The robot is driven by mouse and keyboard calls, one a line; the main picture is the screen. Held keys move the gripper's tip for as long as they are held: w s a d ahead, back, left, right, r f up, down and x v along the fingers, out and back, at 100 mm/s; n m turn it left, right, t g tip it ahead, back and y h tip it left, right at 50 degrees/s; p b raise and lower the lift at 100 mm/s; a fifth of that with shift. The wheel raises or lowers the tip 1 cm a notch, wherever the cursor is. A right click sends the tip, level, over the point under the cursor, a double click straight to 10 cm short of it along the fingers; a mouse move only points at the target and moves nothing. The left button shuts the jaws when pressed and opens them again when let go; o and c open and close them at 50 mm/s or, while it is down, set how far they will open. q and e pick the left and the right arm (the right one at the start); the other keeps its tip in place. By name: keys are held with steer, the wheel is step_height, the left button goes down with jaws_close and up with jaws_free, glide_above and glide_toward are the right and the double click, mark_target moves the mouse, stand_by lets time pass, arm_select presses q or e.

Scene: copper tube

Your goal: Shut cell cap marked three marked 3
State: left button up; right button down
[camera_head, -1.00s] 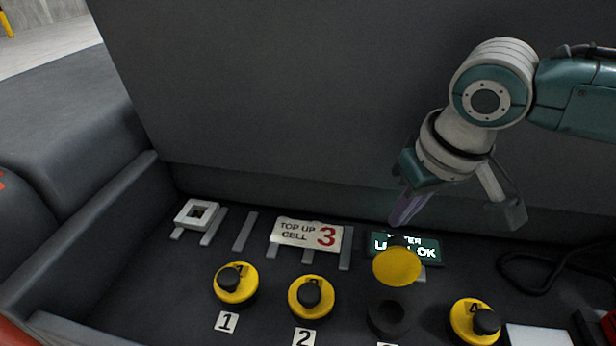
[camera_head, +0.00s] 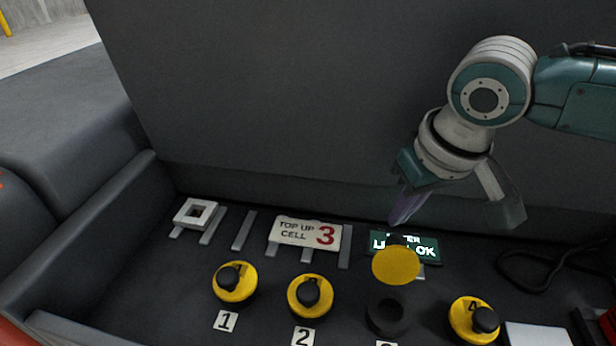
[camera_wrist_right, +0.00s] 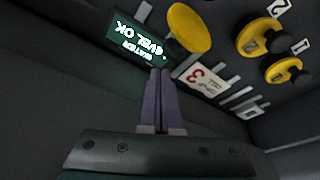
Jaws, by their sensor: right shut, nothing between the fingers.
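The yellow cap of cell 3 (camera_head: 396,265) stands raised and open behind its dark round cell opening (camera_head: 387,314) in the head view. The same cap shows as a tilted yellow disc in the right wrist view (camera_wrist_right: 188,29). My right gripper (camera_head: 396,222) is above and behind the cap, close to the green display; its purple fingers (camera_wrist_right: 159,75) are together and hold nothing. I cannot tell exactly how far the fingertips are from the cap. My left gripper is not in view.
Closed yellow caps 1 (camera_head: 235,283), 2 (camera_head: 310,296) and 4 (camera_head: 473,320) flank the open cell. A "TOP UP CELL 3" sign (camera_head: 306,233) and a green display ending in "OK" (camera_head: 404,247) stand behind. A black cable (camera_head: 535,270) lies at right.

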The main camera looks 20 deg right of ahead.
steer(key=shift+f, duration=0.2)
stand_by(0.4)
steer(key=shift+f+b, duration=0.65)
steer(key=shift+f, duration=0.65)
